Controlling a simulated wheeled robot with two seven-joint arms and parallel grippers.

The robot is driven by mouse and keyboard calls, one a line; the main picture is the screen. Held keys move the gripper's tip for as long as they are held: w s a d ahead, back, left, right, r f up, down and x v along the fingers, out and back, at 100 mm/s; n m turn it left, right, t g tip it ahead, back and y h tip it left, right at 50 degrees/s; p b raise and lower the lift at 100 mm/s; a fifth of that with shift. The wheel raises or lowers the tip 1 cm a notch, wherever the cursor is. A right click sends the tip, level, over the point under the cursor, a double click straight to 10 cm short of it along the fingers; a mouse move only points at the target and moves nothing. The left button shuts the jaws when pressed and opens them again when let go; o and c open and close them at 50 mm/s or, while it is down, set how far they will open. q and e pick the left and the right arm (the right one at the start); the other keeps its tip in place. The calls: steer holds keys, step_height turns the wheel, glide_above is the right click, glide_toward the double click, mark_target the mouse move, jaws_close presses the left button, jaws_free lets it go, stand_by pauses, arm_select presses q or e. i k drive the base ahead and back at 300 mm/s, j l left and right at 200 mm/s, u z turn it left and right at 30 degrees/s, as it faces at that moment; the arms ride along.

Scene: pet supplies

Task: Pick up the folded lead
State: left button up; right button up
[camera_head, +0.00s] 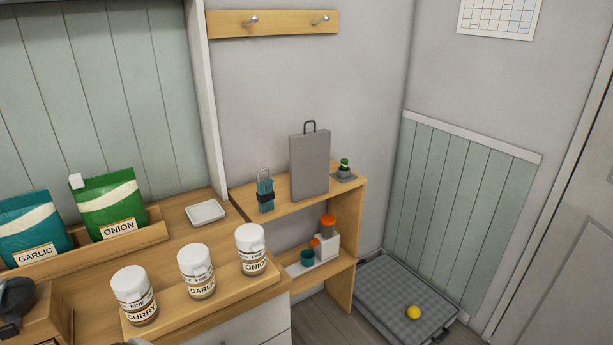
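The folded lead (265,192) appears to be the teal bundle with a black band round its middle and a thin metal loop on top. It stands upright on the top board of the small wooden shelf unit (290,200), near its left front edge. Neither of my grippers shows clearly in the head view, and nothing is touching the lead.
A grey board with a handle (310,165) stands just right of the lead. A small green-topped item (344,167) is beyond it. White-lidded jars (251,250) and a white dish (205,213) are on the counter at left. A grey floor tray (395,300) holds a yellow ball (413,312).

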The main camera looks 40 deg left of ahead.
mark_target(266, 193)
steer(key=i+u, duration=0.15)
steer(key=i, duration=0.45)
steer(key=i+l+u, duration=0.15)
steer(key=i, duration=0.4)
steer(key=i+l+u, duration=0.2)
steer(key=i, duration=0.4)
